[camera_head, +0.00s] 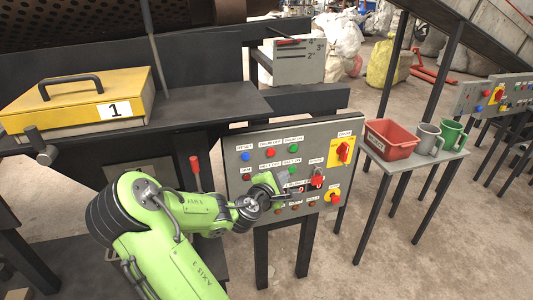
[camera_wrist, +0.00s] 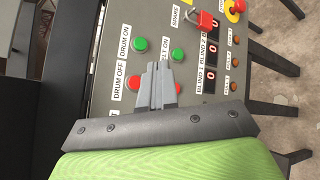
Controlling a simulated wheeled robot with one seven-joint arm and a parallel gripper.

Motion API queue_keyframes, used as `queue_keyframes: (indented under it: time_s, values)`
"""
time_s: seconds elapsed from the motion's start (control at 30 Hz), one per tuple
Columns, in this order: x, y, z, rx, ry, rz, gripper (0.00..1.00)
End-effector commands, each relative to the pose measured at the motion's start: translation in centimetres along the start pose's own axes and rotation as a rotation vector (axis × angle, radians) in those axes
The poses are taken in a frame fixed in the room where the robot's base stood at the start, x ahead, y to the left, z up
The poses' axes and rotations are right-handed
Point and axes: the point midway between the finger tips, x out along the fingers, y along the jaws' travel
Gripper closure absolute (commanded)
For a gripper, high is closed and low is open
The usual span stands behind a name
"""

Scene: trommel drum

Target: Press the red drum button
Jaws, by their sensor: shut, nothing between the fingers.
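The red drum button (camera_head: 269,153), labelled DRUM OFF, is in the top row of the grey control panel (camera_head: 235,193), between a blue and a green button. In the wrist view the red drum button (camera_wrist: 133,84) shows just left of my fingers, partly covered by them. My gripper (camera_wrist: 155,68) is shut and empty. Its fingertips appear between the drum and belt buttons, in front of the panel. In the head view my gripper (camera_head: 272,180) is at the panel's lower middle. I cannot tell the gap to the panel surface.
The green DRUM ON button (camera_wrist: 140,45) and green BELT ON button (camera_wrist: 177,54) are close by. A red padlock (camera_head: 317,181) and yellow-backed rotary switch (camera_head: 341,152) protrude at the panel's right. A side table holds a red bin (camera_head: 391,138) and mugs.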

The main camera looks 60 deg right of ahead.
Motion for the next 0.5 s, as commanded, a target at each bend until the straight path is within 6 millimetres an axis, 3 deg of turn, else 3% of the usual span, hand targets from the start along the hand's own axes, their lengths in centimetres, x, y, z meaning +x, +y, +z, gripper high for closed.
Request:
queue_keyframes:
  time_s: [0.17,0.5]
  values:
    - [0.7,0.6,-0.5,0.001,0.000,0.002,1.00]
    - [4.1,3.1,-3.0,0.001,0.001,0.001,1.00]
